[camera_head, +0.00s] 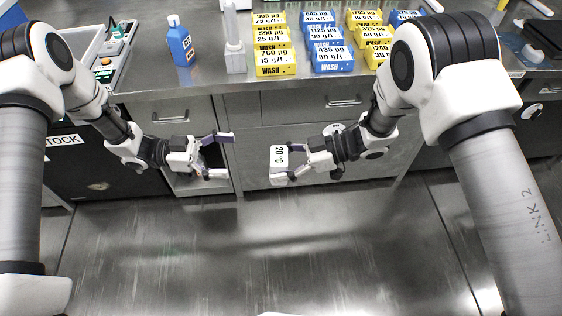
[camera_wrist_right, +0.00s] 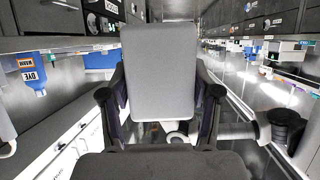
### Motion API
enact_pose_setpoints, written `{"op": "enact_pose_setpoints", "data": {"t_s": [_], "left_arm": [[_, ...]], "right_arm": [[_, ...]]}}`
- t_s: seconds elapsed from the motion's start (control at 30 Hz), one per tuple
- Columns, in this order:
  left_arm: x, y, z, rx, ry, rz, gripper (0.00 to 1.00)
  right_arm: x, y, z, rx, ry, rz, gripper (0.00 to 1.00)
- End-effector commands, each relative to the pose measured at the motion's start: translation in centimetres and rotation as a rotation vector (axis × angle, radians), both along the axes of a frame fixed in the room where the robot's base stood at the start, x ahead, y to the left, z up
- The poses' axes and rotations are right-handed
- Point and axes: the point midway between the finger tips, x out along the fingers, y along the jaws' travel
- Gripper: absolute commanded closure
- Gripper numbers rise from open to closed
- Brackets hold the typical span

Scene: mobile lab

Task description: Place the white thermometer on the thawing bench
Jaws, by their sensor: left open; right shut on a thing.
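The white thermometer (camera_head: 279,160), a flat box marked 20 °C, is held in the air by my right gripper (camera_head: 292,164), in front of the steel cabinets. In the right wrist view the thermometer (camera_wrist_right: 160,70) shows as a plain grey panel upright between the two fingers. My left gripper (camera_head: 221,155) is open and empty, a little to the left of the thermometer and apart from it. A steel worktop (camera_head: 210,92) runs along the back of the head view. No label shows whether it is the thawing bench.
On the worktop stand a blue bottle (camera_head: 180,45), a white pipette-like stand (camera_head: 235,50) and several yellow boxes (camera_head: 275,62) and blue boxes (camera_head: 333,60). A device with buttons (camera_head: 112,55) is at the left. Drawers (camera_head: 170,112) lie below. The floor (camera_head: 250,260) in front is clear.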

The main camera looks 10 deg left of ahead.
Motion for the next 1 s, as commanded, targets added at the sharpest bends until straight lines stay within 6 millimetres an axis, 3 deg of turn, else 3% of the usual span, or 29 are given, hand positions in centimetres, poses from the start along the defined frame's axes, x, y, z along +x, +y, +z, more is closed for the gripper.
{"op": "enact_pose_setpoints", "data": {"t_s": [0.17,0.27,0.33,0.4,0.47,0.6,0.7,0.8,0.9,1.0], "left_arm": [[3.4,0.6,-2.5,0.099,0.05,0.233,0.09],[5.0,1.4,-5.9,0.204,0.207,0.492,0.09],[4.3,2.3,-9.6,0.312,0.376,0.671,0.09],[1.8,3.6,-13.4,0.436,0.56,0.823,0.09],[-1.1,4.5,-15.9,0.535,0.699,0.919,0.09],[-9.2,6.5,-19.6,0.758,0.984,1.085,0.09],[-15.0,7.6,-20.6,0.903,1.144,1.169,0.09],[-19.7,8.3,-20.7,1.016,1.245,1.221,0.09],[-22.5,8.3,-20.6,1.089,1.277,1.219,0.09],[-23.5,7.9,-21.0,1.124,1.271,1.189,0.09]], "right_arm": [[0.0,0.0,0.0,0.0,0.0,0.0,0.74],[0.0,0.0,0.0,0.0,0.0,0.0,0.74],[0.0,0.0,0.0,0.0,0.0,0.0,0.74],[0.0,0.0,0.0,0.0,0.0,0.0,0.74],[0.0,0.0,0.0,0.0,0.0,0.0,0.74],[0.0,0.0,0.0,0.0,0.0,0.0,0.74],[0.0,0.0,0.0,0.0,0.0,0.0,0.74],[0.0,0.0,0.0,0.0,0.0,0.0,0.74],[0.0,0.0,0.0,0.0,0.0,0.0,0.74],[0.0,0.0,0.0,0.0,0.0,0.0,0.74]]}}
